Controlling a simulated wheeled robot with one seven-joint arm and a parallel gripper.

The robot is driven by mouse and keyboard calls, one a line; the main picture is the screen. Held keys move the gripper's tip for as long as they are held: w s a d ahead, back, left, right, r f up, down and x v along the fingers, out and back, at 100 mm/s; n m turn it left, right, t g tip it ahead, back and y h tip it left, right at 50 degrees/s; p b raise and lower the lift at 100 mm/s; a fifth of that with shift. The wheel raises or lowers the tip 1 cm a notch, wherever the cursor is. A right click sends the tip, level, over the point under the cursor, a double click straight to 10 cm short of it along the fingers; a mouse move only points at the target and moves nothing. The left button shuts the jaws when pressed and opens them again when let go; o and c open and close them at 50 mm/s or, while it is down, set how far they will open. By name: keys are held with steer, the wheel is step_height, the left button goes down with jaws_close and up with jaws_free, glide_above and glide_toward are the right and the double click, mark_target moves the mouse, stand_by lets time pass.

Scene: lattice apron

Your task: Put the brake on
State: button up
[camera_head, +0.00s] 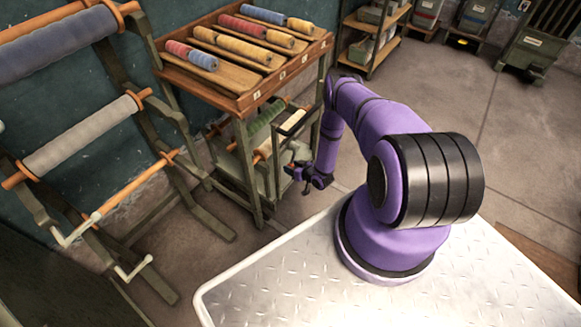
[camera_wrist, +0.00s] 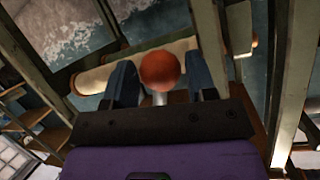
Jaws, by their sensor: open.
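In the wrist view an orange-red ball knob (camera_wrist: 160,70) on a short pale stem shows between my two blue-grey fingers. My gripper (camera_head: 302,175) is open, with a finger on either side of the knob. I cannot tell whether either finger touches it. In the head view my gripper hangs low beside the wooden spool stand (camera_head: 243,105), at its right front side. I cannot make out the knob in the head view. No part is clearly recognisable as a brake, and whether the knob belongs to one cannot be told.
A frame at left holds a dark blue roll (camera_head: 50,45) and a grey roll (camera_head: 80,135), with pale crank handles (camera_head: 135,268) low down. Shelves (camera_head: 368,40) and a grey-green bin (camera_head: 535,48) stand at the back. Concrete floor (camera_head: 430,85) is clear to the right.

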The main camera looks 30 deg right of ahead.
steer(key=shift+w+a+f, duration=0.15)
steer(key=shift+w+f, duration=0.1)
steer(key=shift+w, duration=0.25)
jaws_close()
